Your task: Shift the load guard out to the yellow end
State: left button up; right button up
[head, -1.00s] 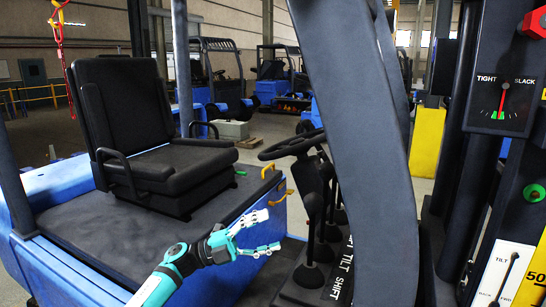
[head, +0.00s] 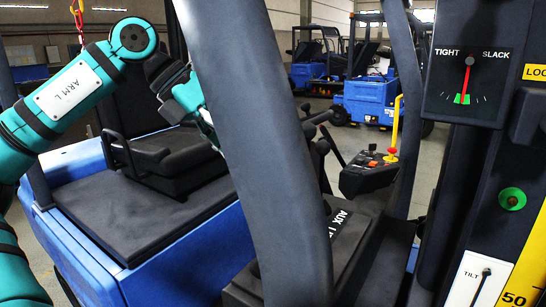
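I cannot pick out a load guard in the head view. My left arm (head: 72,90), marked ARM L, reaches up from the left edge and bends down behind the dark slanted pillar (head: 262,150). The pillar hides its gripper. A dark lever panel (head: 340,222) shows right of the pillar, lettered AUX, with the rest of its lettering cut off; its levers are mostly hidden. A yellow strip (head: 522,270) marked 50 stands at the lower right. My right gripper is not in view.
A black seat (head: 170,150) sits on a blue truck body (head: 170,255) behind my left arm. At right, a TIGHT/SLACK gauge (head: 466,75) has its needle near upright, above a green button (head: 512,199) and a TILT plate (head: 478,282). A console (head: 370,172) with a red knob stands beyond the pillar.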

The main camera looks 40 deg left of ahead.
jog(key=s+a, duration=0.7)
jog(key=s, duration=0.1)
pick_arm(q)
jog(key=w+f, duration=0.1)
jog(key=f, duration=0.2)
jog(key=w+d+f, duration=0.1)
jog(key=f, duration=0.1)
jog(key=w+d+f, duration=0.1)
jog(key=f, duration=0.2)
jog(key=shift+d+f, duration=0.25)
jog(key=shift+f, duration=0.05)
jog(key=shift+a+f, duration=0.1)
jog(key=shift+w, duration=0.1)
jog(key=shift+c, duration=1.1)
jog(key=c, duration=0.5)
jog(key=shift+c, duration=1.1)
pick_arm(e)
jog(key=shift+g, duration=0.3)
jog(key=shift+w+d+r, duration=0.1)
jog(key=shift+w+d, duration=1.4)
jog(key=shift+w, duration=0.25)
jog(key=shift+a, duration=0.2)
